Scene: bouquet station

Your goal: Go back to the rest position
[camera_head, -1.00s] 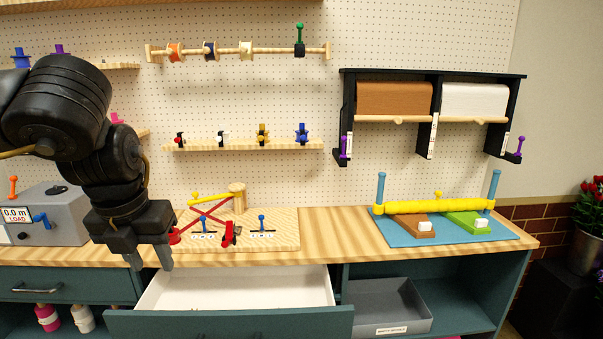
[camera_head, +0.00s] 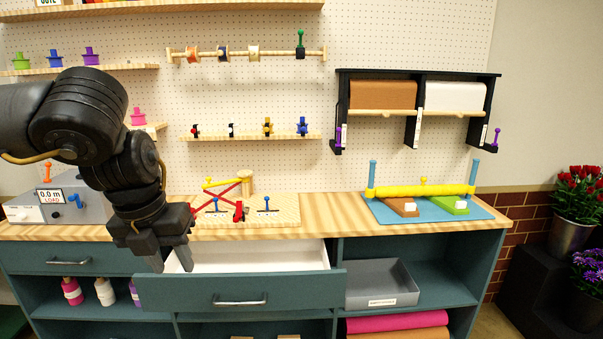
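My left gripper (camera_head: 172,262) comes in from the left and hangs pointing down at the left end of the open drawer (camera_head: 240,291). Its two fingers stand apart with nothing visible between them. It is in front of the wooden worktop (camera_head: 330,214), and it hides part of the drawer's left side. The drawer is pulled out, and the part of its white inside that shows looks empty. My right gripper is not in view.
A wooden board with red and yellow parts (camera_head: 262,209) and a blue mat (camera_head: 440,210) with a yellow roller stand on the worktop. A grey machine (camera_head: 88,200) is at the left. A grey tray (camera_head: 383,284) sits on the shelf below. Flower buckets (camera_head: 571,237) stand at the right.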

